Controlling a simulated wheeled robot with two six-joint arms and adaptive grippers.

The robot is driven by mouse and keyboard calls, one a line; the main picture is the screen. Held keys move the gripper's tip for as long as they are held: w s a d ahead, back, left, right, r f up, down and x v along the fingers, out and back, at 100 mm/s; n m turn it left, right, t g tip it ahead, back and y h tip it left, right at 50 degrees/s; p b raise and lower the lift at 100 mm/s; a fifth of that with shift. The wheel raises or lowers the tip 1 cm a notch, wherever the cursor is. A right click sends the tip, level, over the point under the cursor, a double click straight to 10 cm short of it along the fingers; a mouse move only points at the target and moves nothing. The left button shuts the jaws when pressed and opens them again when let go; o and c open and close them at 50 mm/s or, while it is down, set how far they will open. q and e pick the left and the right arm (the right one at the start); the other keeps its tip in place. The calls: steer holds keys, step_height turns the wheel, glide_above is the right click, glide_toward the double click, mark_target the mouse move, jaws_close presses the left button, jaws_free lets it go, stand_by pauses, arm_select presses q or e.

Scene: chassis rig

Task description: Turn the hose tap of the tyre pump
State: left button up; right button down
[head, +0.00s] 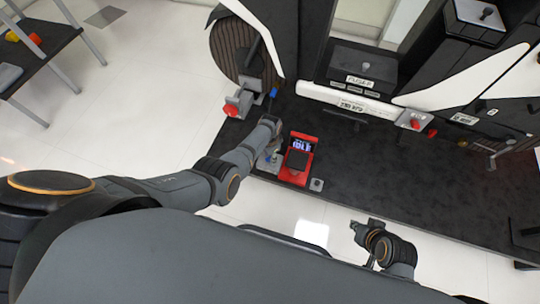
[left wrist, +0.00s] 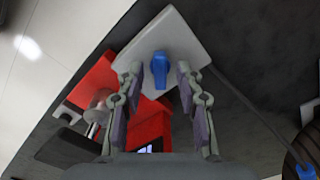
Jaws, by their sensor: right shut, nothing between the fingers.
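The red tyre pump (head: 297,160) stands on the dark rig deck, with a lit display on its top; its red body also shows in the left wrist view (left wrist: 150,122). In the left wrist view a blue hose tap (left wrist: 159,70) sits on a pale grey block (left wrist: 178,42) beside the pump. My left gripper (left wrist: 156,76) is open, its fingers on either side of the tap with gaps visible. In the head view my left gripper (head: 271,142) is just left of the pump and partly hides the block. My right gripper (head: 360,228) is shut and empty, in front of the deck.
A dark wheel (head: 240,50) stands behind my left gripper, with a red-knobbed clamp (head: 230,110) near it. A small blue piece (head: 273,93) is by the wheel. A grey knob (head: 316,185) lies right of the pump. The deck (head: 400,185) further right is largely clear.

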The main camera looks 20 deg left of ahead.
arm_select(q)
steer(key=shift+r, duration=0.1)
step_height(320, 180, up, 12)
stand_by(0.4)
stand_by(0.4)
